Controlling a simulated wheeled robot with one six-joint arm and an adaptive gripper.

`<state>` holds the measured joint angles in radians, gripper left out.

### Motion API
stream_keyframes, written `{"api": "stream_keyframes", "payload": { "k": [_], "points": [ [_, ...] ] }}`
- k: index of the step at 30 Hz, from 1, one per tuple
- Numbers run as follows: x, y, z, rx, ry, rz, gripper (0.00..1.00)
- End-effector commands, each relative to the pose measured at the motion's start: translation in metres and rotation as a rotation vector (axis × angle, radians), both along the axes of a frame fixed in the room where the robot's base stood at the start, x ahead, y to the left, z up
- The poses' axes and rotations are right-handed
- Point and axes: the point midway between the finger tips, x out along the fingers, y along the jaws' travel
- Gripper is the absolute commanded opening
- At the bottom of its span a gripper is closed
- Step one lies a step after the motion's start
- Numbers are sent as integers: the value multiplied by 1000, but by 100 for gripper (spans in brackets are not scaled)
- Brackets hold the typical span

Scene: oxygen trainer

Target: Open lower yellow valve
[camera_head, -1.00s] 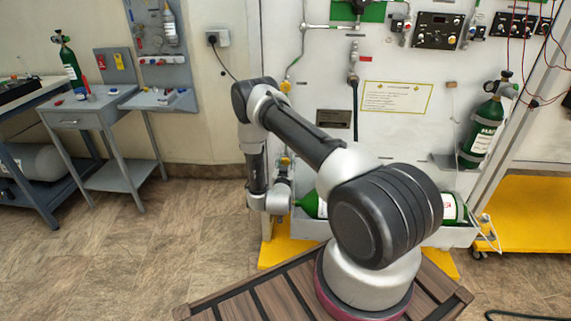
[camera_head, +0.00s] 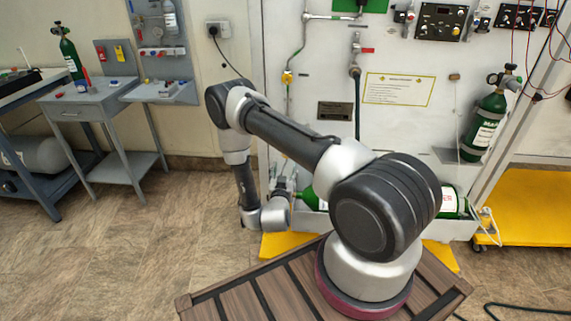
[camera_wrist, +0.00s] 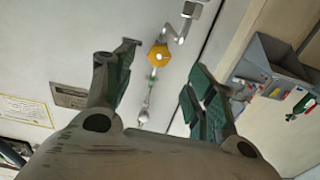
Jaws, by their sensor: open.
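A yellow valve (camera_wrist: 158,54) with a hexagonal outline sits on a thin pipe on the pale panel in the wrist view, and looks like the lower one. My gripper (camera_wrist: 161,62) is open, its two dark green-grey fingers on either side of the valve in the picture. The valve appears beyond the fingertips, and I see no contact. In the head view my gripper is small and low in front of the panel, left of the green cylinder, and the lower valve cannot be made out clearly there. The upper yellow valve (camera_head: 287,77) is visible higher on the pipe.
The white panel carries a notice (camera_head: 399,89) and a dark plate (camera_head: 335,111). A green cylinder (camera_head: 484,127) is mounted at right; another green cylinder (camera_head: 449,202) lies in the low tray. A grey table (camera_head: 68,113) stands left, with open floor before it.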

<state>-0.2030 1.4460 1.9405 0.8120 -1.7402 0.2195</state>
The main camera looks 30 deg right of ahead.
Motion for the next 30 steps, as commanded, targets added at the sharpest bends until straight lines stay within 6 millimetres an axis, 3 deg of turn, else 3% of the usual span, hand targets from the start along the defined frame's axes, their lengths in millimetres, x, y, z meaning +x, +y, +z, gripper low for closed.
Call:
{"api": "stream_keyframes", "payload": {
  "k": [5, 14, 19, 23, 30],
  "points": [
    [-11, 7, 0, 0, 0, 1, 56],
    [-10, 7, 1, 0, -1, -1, 56],
    [21, -16, 8, 2, -6, -5, 56],
    [30, -21, 7, 1, -3, -2, 56],
    [63, -44, 7, 1, -4, -3, 56]
  ]
}}
